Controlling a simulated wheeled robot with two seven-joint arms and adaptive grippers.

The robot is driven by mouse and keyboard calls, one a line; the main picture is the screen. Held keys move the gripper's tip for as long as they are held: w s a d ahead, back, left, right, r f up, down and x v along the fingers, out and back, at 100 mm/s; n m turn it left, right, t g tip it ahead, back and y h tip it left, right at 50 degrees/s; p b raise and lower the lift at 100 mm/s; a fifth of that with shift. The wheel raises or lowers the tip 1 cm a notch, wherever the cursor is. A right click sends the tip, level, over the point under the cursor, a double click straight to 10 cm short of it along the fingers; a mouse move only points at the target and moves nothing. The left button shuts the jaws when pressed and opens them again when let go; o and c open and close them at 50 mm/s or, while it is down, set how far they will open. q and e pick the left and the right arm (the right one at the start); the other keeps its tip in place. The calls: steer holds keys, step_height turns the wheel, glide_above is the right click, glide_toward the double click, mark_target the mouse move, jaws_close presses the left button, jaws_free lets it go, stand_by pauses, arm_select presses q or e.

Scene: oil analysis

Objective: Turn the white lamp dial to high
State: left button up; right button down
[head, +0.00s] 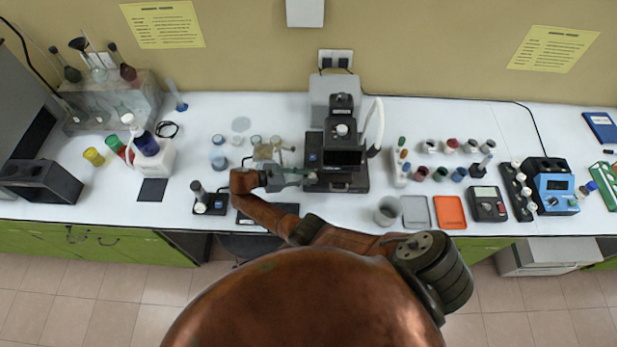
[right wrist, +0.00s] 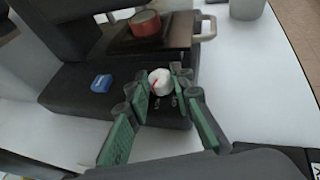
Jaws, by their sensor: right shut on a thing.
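The white lamp dial (right wrist: 160,83) is a small round knob with a red mark, on the dark base of the black instrument (head: 343,158). It shows as a small pale spot beside the gripper tips in the head view (head: 311,177). In the right wrist view my right gripper (right wrist: 158,90) has its green-padded fingers on either side of the dial, shut on it. In the head view the right gripper (head: 300,175) reaches in at the left side of the instrument base. My left gripper is not in view. The dial's setting marks are too small to read.
A blue switch (right wrist: 101,83) sits on the same base. A small black device (head: 209,204) stands left of my arm. A grey beaker (head: 387,210) and an orange tray (head: 449,212) lie right of the instrument. White bench shows between the beaker and the instrument.

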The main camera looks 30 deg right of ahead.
steer(key=shift+d, duration=0.1)
steer(key=c, duration=1.7)
jaws_free()
steer(key=v, duration=1.2)
steer(key=shift+r, duration=0.1)
steer(key=shift+c, duration=0.2)
